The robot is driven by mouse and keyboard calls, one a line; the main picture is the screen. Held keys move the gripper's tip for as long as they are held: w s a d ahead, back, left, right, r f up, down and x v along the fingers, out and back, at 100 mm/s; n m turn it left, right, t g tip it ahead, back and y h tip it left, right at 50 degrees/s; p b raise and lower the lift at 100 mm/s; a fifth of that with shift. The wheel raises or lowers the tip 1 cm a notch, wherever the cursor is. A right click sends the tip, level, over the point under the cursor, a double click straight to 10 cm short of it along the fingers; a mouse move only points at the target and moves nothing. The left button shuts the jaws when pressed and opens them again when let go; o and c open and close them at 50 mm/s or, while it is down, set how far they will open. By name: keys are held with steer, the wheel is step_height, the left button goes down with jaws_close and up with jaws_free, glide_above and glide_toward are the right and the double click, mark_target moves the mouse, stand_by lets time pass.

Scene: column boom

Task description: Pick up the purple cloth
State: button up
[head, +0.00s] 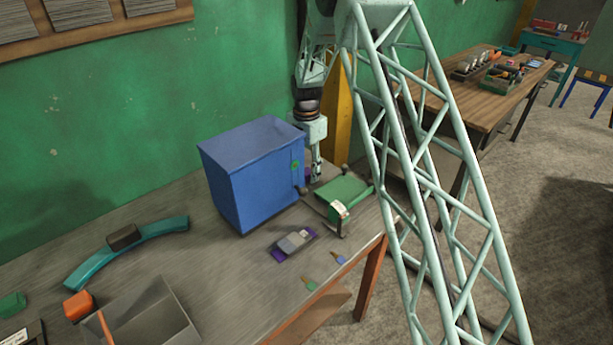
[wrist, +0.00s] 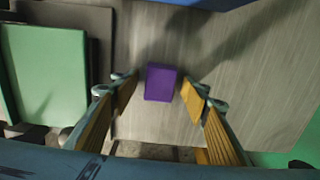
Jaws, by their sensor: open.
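The purple cloth (wrist: 161,80) is a small folded rectangle lying on the table in the wrist view. It lies between the two spread fingers of my gripper (wrist: 158,92), apart from both. My gripper is open and empty, pointing down over it. In the head view my gripper (head: 316,176) hangs beside the far right edge of the blue cabinet (head: 245,175). The cabinet mostly hides the cloth there. I cannot tell the exact height of the fingertips above the table.
A green platform (head: 343,190) stands close to my gripper; it also shows at left in the wrist view (wrist: 45,75). A grey item on a purple base (head: 279,254) lies in front of the cabinet. The green wall (head: 130,110) is behind.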

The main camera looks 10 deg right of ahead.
mark_target(306, 171)
stand_by(0.5)
steer(key=c, duration=1)
steer(key=shift+r, duration=0.1)
steer(key=shift+r+p, duration=0.55)
steer(key=shift+r, duration=4.35)
